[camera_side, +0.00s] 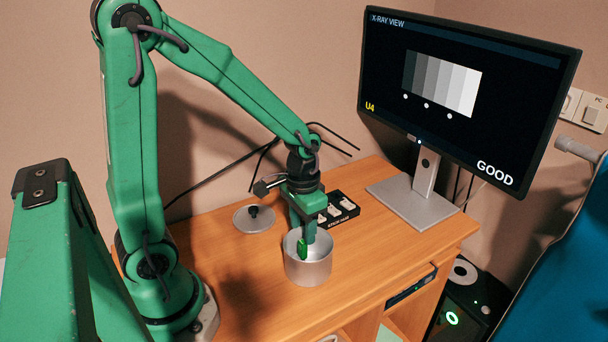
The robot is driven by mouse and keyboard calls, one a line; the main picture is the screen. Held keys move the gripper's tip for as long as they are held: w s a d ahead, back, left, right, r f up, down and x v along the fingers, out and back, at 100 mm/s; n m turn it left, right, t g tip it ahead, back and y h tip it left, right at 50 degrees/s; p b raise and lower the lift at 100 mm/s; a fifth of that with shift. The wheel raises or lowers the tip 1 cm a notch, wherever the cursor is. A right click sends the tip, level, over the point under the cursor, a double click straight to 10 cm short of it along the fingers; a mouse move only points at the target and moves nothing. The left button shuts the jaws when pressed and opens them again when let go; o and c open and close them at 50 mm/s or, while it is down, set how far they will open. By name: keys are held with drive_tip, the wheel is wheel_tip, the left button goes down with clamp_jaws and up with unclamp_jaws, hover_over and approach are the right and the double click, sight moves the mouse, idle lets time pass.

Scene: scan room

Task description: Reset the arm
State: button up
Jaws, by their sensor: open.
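My arm is green with black joints and reaches from the left over the wooden desk (370,283). My gripper (304,243) points down with its fingertips in the mouth of a silver round pot (309,270). The jaws are open. The inside of the pot is partly hidden by the fingers, so I cannot tell what lies in it.
A round metal lid with a black knob (240,218) lies left behind the pot. A black block with pale items (345,207) sits behind the gripper. A monitor (462,95) showing "X-RAY VIEW", "U4" and "GOOD" stands at the back right. The desk's front right is clear.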

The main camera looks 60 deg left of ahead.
wheel_tip(320, 180, up, 7)
idle(1.1)
idle(0.3)
drive_tip(key=s+d+r+t, duration=0.1)
drive_tip(key=s+r+t, duration=0.4)
drive_tip(key=s+r, duration=0.3)
drive_tip(key=shift+d+r+t, duration=0.3)
drive_tip(key=shift+d+r, duration=0.1)
drive_tip(key=shift+r, duration=0.1)
